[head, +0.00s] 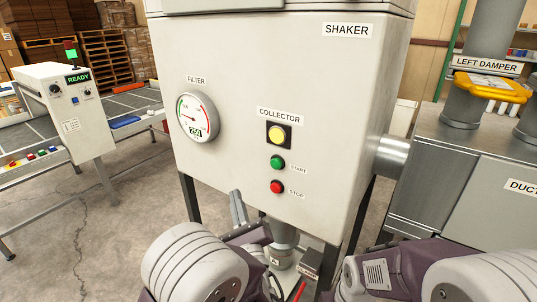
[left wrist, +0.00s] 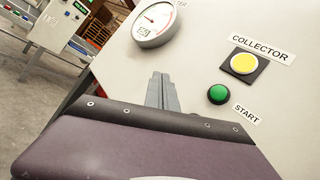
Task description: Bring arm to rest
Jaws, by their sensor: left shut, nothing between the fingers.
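My left gripper (head: 238,207) is at the lower middle of the head view, in front of the lower part of the pale collector cabinet (head: 330,100). Its grey fingers are together with nothing between them. In the left wrist view the shut fingers (left wrist: 161,92) point up at the cabinet face, below the filter gauge (left wrist: 155,24) and left of the green START button (left wrist: 219,94). I cannot tell whether they touch the cabinet. Part of my right arm (head: 390,272) shows at the lower right of the head view; its gripper is not visible.
The cabinet carries a yellow light (head: 277,134), a green button (head: 277,162) and a red STOP button (head: 277,186). Metal ductwork with a yellow LEFT DAMPER handle (head: 492,87) stands at the right. A READY control box (head: 66,105) and conveyor stand at the left. Concrete floor (head: 110,240) is open between.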

